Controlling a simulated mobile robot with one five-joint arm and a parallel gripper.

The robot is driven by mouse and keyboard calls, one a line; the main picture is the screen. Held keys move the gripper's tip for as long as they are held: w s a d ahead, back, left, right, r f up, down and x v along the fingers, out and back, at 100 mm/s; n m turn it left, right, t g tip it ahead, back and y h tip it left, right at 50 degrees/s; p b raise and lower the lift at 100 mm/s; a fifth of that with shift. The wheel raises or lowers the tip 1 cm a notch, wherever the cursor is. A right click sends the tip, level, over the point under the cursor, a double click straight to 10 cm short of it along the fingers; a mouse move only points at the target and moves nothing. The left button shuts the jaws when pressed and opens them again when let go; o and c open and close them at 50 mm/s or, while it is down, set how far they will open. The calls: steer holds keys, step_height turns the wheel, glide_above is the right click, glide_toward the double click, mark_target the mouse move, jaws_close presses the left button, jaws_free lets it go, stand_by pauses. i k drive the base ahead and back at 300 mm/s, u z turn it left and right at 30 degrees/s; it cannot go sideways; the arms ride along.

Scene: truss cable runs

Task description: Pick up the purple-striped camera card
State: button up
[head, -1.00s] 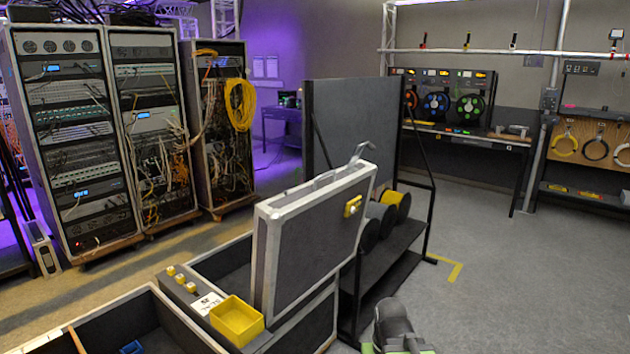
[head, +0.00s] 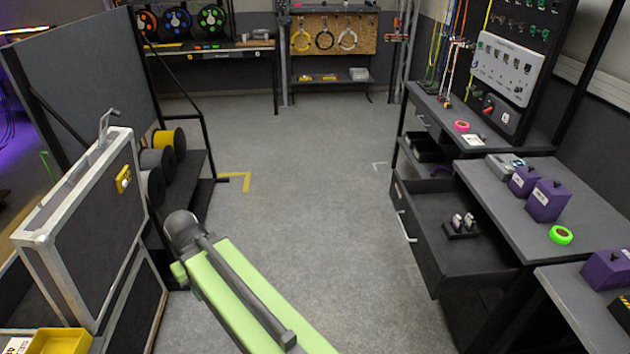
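Small pale and dark cards (head: 463,221) stand in a black holder (head: 461,232) inside an open drawer (head: 430,258) of the right-hand bench. They are too small to tell for sure which one has a purple stripe. My green and grey arm shows at the lower middle, over the floor and well left of the drawer. My gripper is not visible, and nothing is seen held.
Purple boxes (head: 546,201) and a green tape roll (head: 561,235) sit on the right bench (head: 500,185); a pink roll (head: 461,126) lies farther back. The floor (head: 310,200) between is clear.

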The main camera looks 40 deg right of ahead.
mark_target(457, 223)
steer(key=z, duration=5.35)
steer(key=i, duration=0.1)
steer(key=u, duration=3.2)
steer(key=k, duration=0.85)
steer(key=u, duration=0.15)
steer(key=i, duration=0.85)
steer(key=z, duration=0.45)
